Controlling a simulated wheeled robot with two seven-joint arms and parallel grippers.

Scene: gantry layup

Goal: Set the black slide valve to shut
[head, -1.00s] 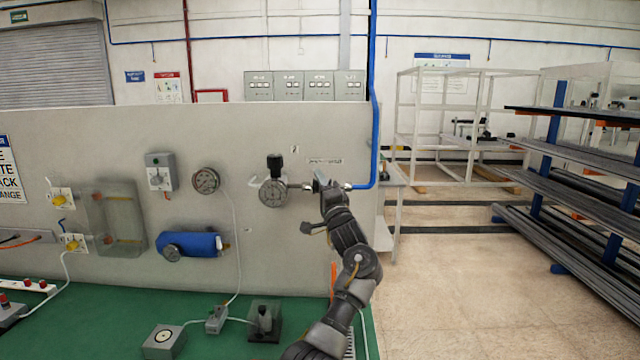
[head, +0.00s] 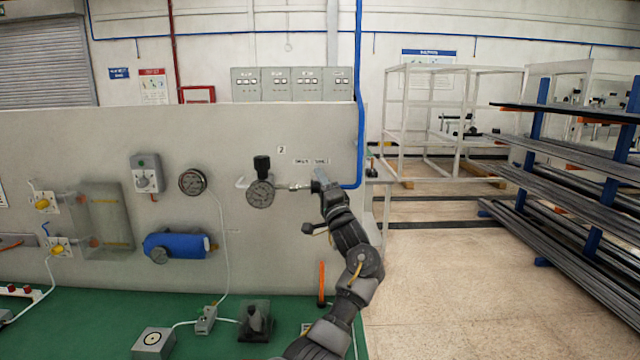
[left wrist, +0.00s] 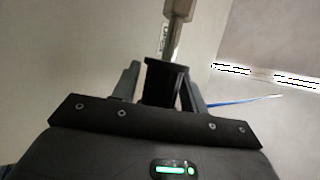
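The black slide valve (left wrist: 166,82) shows in the left wrist view as a black flanged piece below a metal fitting (left wrist: 178,12). In the head view it sits in the pipe line at the right end of the grey panel, largely hidden by my left gripper (head: 320,180). In the left wrist view the left gripper's two grey fingers (left wrist: 162,88) stand apart, one on each side of the black piece. A narrow gap shows beside it, so the fingers look open around it. My right gripper is in neither view.
A pressure gauge with a black knob (head: 261,192) is left of the valve. A blue pipe (head: 358,110) rises at the panel edge. Another gauge (head: 192,182), a blue cylinder (head: 176,245) and a switch box (head: 146,174) are farther left. A green bench top (head: 90,325) lies below.

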